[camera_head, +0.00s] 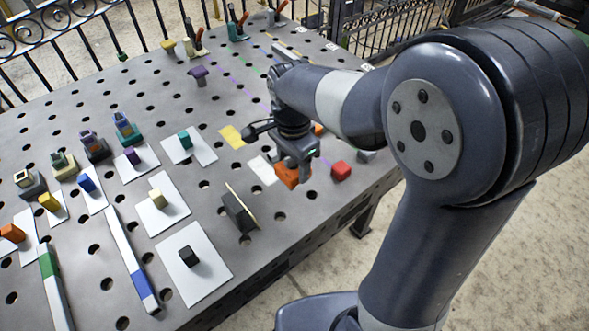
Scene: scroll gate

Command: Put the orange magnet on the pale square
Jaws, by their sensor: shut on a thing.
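My gripper (303,172) points down over the right part of the perforated grey table and is shut on an orange block, the orange magnet (286,176). The magnet is at or just above the table top; I cannot tell if it touches. A small pale square (261,170) lies bare on the table just left of the magnet. My gripper hides part of the magnet.
A red block (341,170) stands close to the right of my gripper. A yellow square (232,137) lies behind the pale one. A dark upright block with a thin plate (238,211) stands in front. White cards with small blocks fill the left.

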